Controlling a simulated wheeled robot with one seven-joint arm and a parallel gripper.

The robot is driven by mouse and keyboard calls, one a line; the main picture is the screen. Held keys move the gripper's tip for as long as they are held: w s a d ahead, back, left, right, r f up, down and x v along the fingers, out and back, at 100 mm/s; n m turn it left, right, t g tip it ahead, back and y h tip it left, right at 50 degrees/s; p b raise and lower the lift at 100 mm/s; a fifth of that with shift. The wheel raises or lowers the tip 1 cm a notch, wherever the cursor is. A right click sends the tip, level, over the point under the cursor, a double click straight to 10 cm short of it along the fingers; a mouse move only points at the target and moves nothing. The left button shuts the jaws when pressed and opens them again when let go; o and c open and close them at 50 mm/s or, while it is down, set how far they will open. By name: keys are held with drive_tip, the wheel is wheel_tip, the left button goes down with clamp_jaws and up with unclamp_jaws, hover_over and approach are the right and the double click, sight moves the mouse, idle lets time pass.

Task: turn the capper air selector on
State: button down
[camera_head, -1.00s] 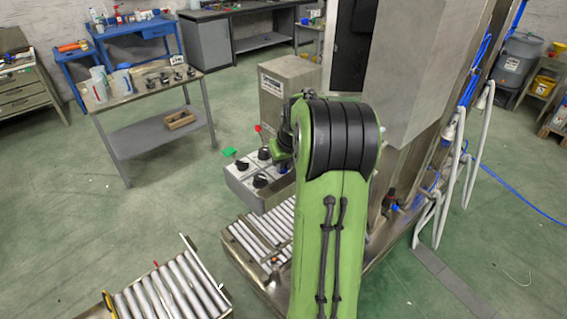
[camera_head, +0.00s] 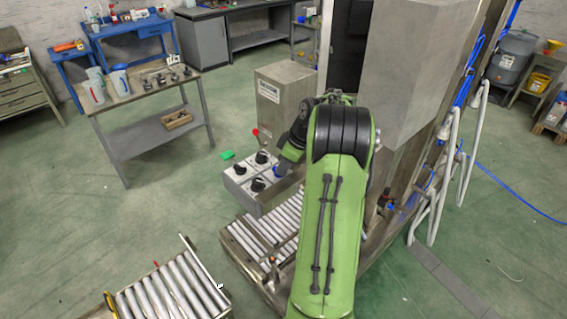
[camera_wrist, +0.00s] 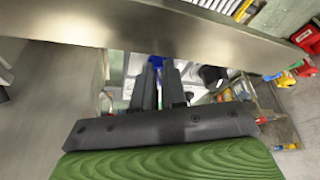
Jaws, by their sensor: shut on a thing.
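The control panel (camera_head: 250,193) is a light grey box with several black knobs, including one at its front (camera_head: 257,184), and a red-tipped lever (camera_head: 256,132) behind it. My gripper (camera_head: 281,168) reaches down to the panel's right side. In the wrist view my gripper (camera_wrist: 158,70) is shut on a small blue knob (camera_wrist: 156,60), which also shows in the head view (camera_head: 277,172). It looks like a selector on the panel; its label and setting cannot be read. A black knob (camera_wrist: 210,73) stands right of the fingers.
A roller conveyor (camera_head: 262,238) runs below the panel, and a second one (camera_head: 170,290) lies at front left. A grey metal cabinet (camera_head: 283,95) stands behind the panel. A steel edge (camera_wrist: 200,32) crosses the wrist view close to the fingers.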

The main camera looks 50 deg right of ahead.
drive_tip(key=shift+n, duration=0.5)
drive_tip(key=c, duration=1.2)
unclamp_jaws()
drive_tip(key=shift+r, duration=0.1)
drive_tip(key=p+v, duration=0.4)
drive_tip(key=v, duration=1.1)
drive_tip(key=shift+d+r, duration=0.25)
drive_tip(key=shift+r, duration=0.05)
drive_tip(key=shift+f, duration=0.1)
